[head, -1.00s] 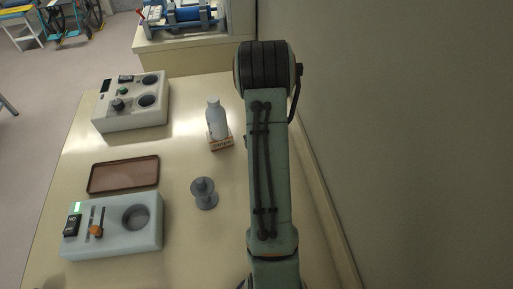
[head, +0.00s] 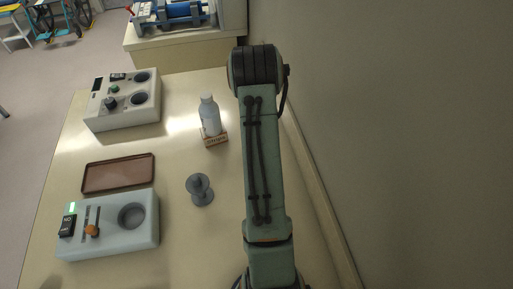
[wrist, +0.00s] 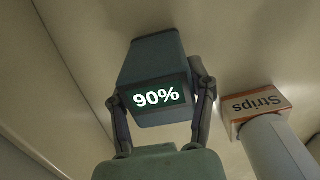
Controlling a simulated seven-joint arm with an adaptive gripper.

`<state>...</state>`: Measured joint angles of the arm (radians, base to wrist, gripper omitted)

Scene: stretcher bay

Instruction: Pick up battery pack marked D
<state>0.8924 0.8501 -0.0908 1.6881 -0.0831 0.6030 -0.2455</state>
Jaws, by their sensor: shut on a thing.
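In the wrist view a dark grey-green battery pack (wrist: 150,62) with a lit display reading 90% sits between the fingers of my gripper (wrist: 158,90). The fingers are shut on its two sides. No letter D shows on the face turned to the camera. A pale tabletop lies behind the pack; I cannot tell whether the pack touches it. In the head view my gripper and the pack are not seen.
A box marked Strips (wrist: 255,108) and a white bottle (wrist: 278,150) are just right of my gripper. The head view also shows a grey spool-shaped thing (head: 200,190), a brown tray (head: 118,174), a pale unit with an orange knob (head: 108,240) and a two-hole unit (head: 122,100). A wall runs along the right.

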